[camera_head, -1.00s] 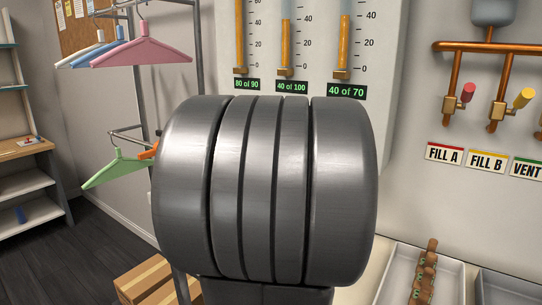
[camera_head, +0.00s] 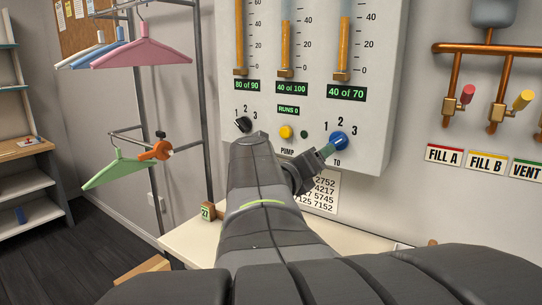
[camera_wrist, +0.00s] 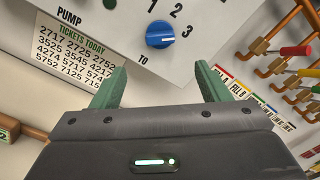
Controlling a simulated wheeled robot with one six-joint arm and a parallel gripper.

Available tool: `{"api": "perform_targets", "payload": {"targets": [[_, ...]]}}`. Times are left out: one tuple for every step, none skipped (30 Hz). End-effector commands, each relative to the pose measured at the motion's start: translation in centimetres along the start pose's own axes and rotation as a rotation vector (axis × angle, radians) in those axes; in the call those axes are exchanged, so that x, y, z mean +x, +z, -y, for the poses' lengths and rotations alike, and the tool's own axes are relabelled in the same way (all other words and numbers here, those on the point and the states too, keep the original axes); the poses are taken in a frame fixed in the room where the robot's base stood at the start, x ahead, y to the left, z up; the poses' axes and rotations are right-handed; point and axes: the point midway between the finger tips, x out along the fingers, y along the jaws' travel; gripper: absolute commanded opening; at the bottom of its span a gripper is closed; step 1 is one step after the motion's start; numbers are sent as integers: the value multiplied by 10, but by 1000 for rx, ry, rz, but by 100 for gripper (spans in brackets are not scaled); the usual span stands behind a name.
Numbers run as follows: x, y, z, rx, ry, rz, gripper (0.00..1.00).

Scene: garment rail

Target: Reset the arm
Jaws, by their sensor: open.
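My gripper (camera_wrist: 160,86) is open in the wrist view, with its two green fingers spread wide and nothing between them. In the head view my gripper (camera_head: 327,151) is small and partly hidden by my arm, in front of the panel's lower part. The blue TO knob (camera_head: 338,140) appears close to its fingertips there. In the wrist view the blue knob (camera_wrist: 160,34) is ahead of the fingers, with a visible gap and no contact. My arm rises from the bottom of the head view toward the panel.
The panel (camera_head: 372,60) also carries a black knob (camera_head: 243,124) and a yellow PUMP button (camera_head: 286,132). A rail with hangers (camera_head: 143,50) stands left. Copper pipes with valves (camera_head: 467,94) are on the right. A pale counter (camera_head: 190,240) lies below.

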Motion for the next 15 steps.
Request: {"api": "perform_targets", "payload": {"targets": [[-8, 0, 0, 1, 2, 2, 69], [-3, -1, 0, -2, -1, -2, 69], [5, -1, 0, -2, -2, -4, 69], [10, -1, 0, -3, -3, -4, 69], [15, -2, 0, -3, -3, -5, 69], [21, -2, 0, -4, -2, -5, 69], [26, -2, 0, -3, -3, -4, 69], [31, -1, 0, -2, -3, -4, 69], [38, -2, 0, -3, -2, -4, 69], [43, -2, 0, -2, -3, -4, 69], [49, -1, 0, -3, -3, -4, 69], [56, -2, 0, -4, -3, -4, 69], [62, -2, 0, -3, -3, -4, 69], [67, -1, 0, -3, -2, -3, 69], [74, -2, 0, -2, -2, -4, 69]]}}
